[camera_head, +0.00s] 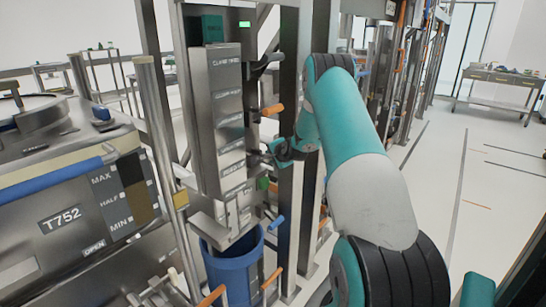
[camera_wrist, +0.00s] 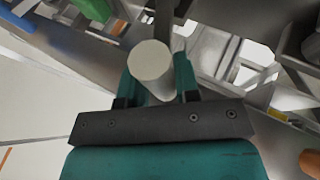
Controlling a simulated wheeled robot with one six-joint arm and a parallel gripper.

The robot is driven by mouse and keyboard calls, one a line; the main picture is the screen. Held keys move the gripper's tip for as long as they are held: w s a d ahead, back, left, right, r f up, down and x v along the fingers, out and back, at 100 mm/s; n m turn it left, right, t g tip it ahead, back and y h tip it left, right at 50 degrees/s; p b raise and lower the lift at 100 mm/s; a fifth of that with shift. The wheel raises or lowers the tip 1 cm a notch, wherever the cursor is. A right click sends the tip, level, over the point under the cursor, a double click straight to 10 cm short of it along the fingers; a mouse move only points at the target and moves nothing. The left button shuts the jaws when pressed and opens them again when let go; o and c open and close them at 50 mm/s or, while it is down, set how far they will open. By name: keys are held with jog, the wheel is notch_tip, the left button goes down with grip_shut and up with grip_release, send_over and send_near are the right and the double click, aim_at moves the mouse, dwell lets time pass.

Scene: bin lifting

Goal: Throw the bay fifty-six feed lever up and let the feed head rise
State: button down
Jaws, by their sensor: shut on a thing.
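A steel lever column (camera_head: 218,110) stands upright in the head view, with several small labels down its face. I cannot read a bay number on it. Levers stick out along its right side: a black one (camera_head: 266,61) at the top and an orange one (camera_head: 272,109) below it. My gripper (camera_head: 268,156) is at the column's right side, below the orange lever. In the wrist view my gripper (camera_wrist: 160,85) is shut on a pale round lever handle (camera_wrist: 150,62), seen nearly end-on between the teal fingers. The feed head cannot be made out.
A blue bin (camera_head: 232,275) stands below the column. A blue handle (camera_head: 276,223) and an orange handle (camera_head: 272,279) lie below my gripper. A steel tank marked T752 (camera_head: 60,218) is at left. A green light (camera_head: 245,24) shows at the top. Open floor (camera_head: 440,190) lies to the right.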

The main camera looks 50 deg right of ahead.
jog(key=shift+w+r, duration=0.1)
jog(key=shift+r, duration=0.05)
jog(key=c, duration=0.8)
grip_release()
jog(key=shift+c, duration=0.2)
jog(key=shift+s+a+r, duration=0.15)
jog(key=shift+s+r, duration=0.05)
jog(key=shift+s, duration=0.25)
jog(key=b+v, duration=0.3)
jog(key=v, duration=1.3)
jog(key=shift+s, duration=0.2)
jog(key=shift+a, duration=0.1)
